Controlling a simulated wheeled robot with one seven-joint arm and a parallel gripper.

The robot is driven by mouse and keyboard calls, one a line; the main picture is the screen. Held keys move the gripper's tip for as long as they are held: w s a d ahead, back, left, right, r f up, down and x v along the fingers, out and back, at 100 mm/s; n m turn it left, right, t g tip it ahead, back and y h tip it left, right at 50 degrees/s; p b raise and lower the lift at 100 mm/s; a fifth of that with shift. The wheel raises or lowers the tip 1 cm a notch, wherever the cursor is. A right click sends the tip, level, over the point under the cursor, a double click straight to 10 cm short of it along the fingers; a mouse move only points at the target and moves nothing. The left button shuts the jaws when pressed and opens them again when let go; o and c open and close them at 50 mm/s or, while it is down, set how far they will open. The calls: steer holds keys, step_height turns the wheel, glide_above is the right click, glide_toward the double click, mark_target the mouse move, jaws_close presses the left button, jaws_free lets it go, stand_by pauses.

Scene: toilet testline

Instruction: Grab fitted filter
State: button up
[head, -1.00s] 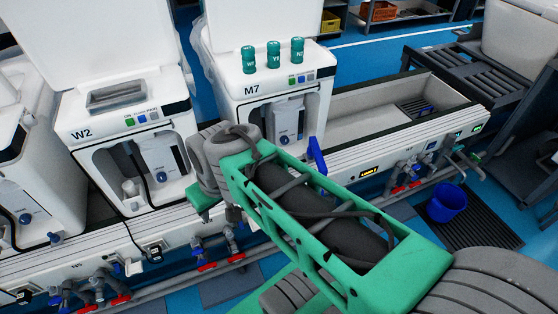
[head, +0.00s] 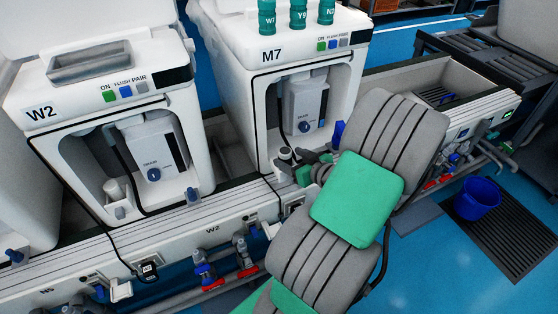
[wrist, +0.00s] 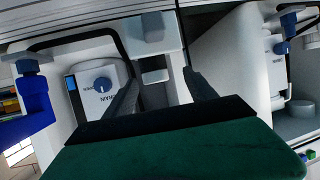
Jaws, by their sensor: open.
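The machine marked M7 (head: 270,85) has an open front bay with a grey box and blue knob (head: 305,105) inside. A small pale cylindrical part with a dark top (head: 285,155), apparently the fitted filter, sits low at the bay's left front. My gripper (head: 306,160) is at that bay opening, partly hidden by my arm. In the wrist view, which looks upside down, my gripper (wrist: 160,90) has its two dark fingers apart. A pale fitting (wrist: 155,35) shows between and beyond them; I cannot tell whether they touch it.
Machine W2 (head: 95,95) stands to the left with a similar white cylinder (head: 116,190) in its bay. A blue part (head: 337,135) sticks out at M7's right front edge. Taps and pipes (head: 215,268) run below the bench. A blue bucket (head: 477,197) stands on the floor.

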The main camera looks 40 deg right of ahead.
steer(key=x, duration=0.7)
steer(key=shift+d+b, duration=0.2)
steer(key=shift+b, duration=0.1)
jaws_close()
